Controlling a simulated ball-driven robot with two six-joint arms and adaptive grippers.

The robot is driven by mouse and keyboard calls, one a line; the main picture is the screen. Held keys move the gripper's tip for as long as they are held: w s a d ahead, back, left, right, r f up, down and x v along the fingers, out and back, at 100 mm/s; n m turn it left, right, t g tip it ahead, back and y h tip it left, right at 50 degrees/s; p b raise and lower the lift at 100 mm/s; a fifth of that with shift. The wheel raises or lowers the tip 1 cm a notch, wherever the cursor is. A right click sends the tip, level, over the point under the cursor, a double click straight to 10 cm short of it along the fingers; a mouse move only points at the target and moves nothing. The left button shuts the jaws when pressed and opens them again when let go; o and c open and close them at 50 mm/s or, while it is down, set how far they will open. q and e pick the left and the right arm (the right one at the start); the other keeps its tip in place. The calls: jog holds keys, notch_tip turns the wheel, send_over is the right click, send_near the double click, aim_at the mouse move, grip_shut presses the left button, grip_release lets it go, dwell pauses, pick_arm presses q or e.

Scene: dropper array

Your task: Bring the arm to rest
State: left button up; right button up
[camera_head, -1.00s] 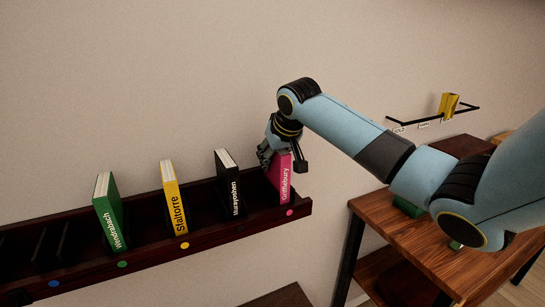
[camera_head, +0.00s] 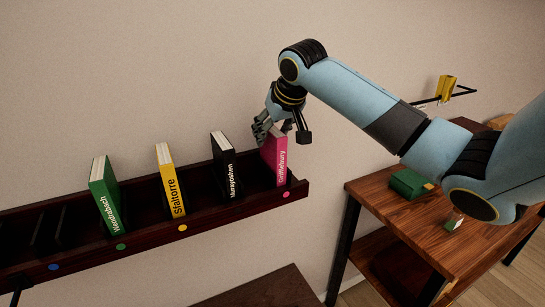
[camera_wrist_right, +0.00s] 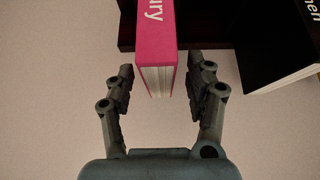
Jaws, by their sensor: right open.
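My right gripper (camera_head: 280,128) is open just above the pink book (camera_head: 275,160) at the right end of the dark rack. In the right wrist view its two fingers (camera_wrist_right: 162,95) stand apart, with the end of the pink book (camera_wrist_right: 155,45) between and beyond their tips and a gap on each side. The pink book stands upright in the rack above a pink dot. My left gripper is not in view.
The dark wall rack (camera_head: 215,215) also holds a black book (camera_head: 224,165), a yellow book (camera_head: 171,185) and a green book (camera_head: 105,200). A wooden table (camera_head: 400,225) at right carries a green box (camera_head: 408,183). A yellow object (camera_head: 446,88) sits on a thin wall rail.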

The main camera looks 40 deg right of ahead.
jog(key=v, duration=0.8)
